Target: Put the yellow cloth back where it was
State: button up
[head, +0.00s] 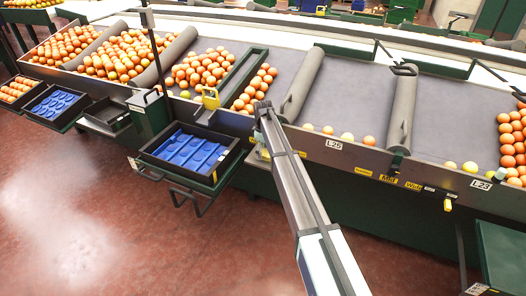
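I cannot make out a yellow cloth for certain. A yellow piece (210,98) stands on the front edge of the sorting table, above the tray of blue inserts; it looks more like a stiff holder than a cloth. A small yellow item (448,204) hangs on the table's front at the right, too small to identify. My arm reaches from the bottom of the head view to the table's front edge. Its dark far end, apparently my gripper (262,107), is beside the oranges in the narrow lane; its fingers are too small to read, and I see nothing held.
The grey sorting table (345,95) has padded dividers (303,82) and oranges heaped at the left. Several fruits lie along its front edge. A black tray (235,163) with blue inserts (188,151) juts out on a low stand. The red floor (90,215) at the left is clear.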

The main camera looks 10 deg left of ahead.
aim_at(263, 152)
jog(key=shift+r, duration=0.1)
notch_tip(263, 152, up, 12)
jog(key=b, duration=0.2)
dwell(0.4)
